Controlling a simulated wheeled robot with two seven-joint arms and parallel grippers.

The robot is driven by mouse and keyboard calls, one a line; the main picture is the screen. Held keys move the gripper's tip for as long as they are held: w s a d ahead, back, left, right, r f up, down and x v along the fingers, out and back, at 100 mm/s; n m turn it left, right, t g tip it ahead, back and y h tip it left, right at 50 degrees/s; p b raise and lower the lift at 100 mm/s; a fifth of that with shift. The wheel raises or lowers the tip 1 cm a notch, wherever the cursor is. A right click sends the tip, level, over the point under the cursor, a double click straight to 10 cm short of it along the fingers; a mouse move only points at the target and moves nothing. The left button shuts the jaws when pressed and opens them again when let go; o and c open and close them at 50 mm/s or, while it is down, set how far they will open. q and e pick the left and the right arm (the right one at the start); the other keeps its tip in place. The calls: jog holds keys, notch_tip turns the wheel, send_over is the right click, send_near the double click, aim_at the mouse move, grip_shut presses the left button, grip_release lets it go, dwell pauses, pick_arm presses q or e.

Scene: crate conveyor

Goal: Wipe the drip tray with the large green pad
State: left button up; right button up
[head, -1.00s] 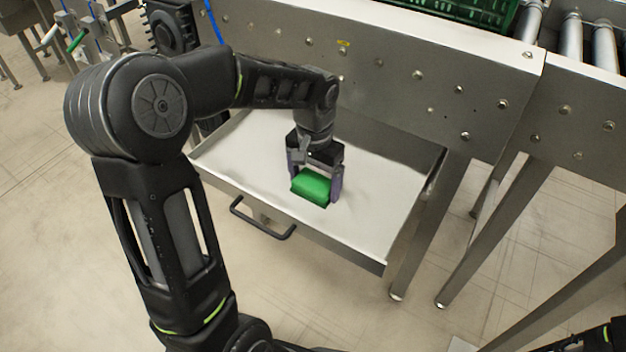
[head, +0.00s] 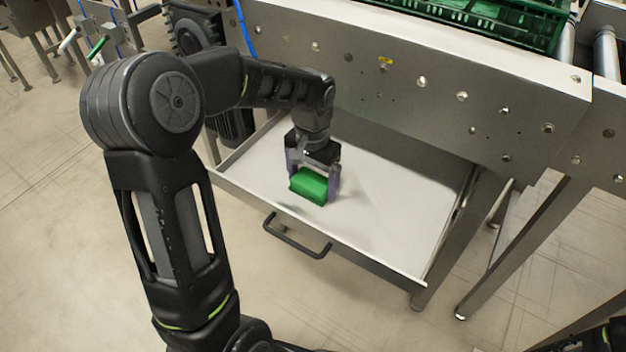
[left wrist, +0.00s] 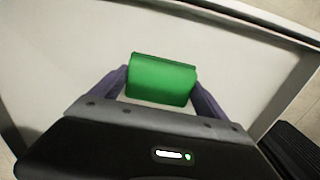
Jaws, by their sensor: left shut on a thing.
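My left gripper (head: 314,180) is shut on the large green pad (head: 309,187), with a purple finger on each side of it. The pad also shows between the fingers in the left wrist view (left wrist: 161,79). The drip tray (head: 400,203) is a wide pale drawer-like tray with a dark front handle, pulled out below the conveyor. The pad is over the left part of the tray, near its front edge. I cannot tell whether its underside touches the tray floor. My right gripper is not in view.
The conveyor's steel side panel (head: 420,90) rises just behind the tray. A green crate (head: 480,22) sits on the conveyor above. Steel legs (head: 530,225) stand to the right of the tray. The floor (head: 70,230) in front and to the left is open.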

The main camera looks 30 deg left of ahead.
pick_arm(q)
jog(key=shift+a, duration=0.4)
notch_tip(320, 180, up, 3)
jog(key=shift+r+p, duration=0.2)
jog(key=shift+p, duration=1)
notch_tip(320, 180, up, 5)
jog(key=p, duration=0.4)
jog(key=shift+a+f, duration=0.1)
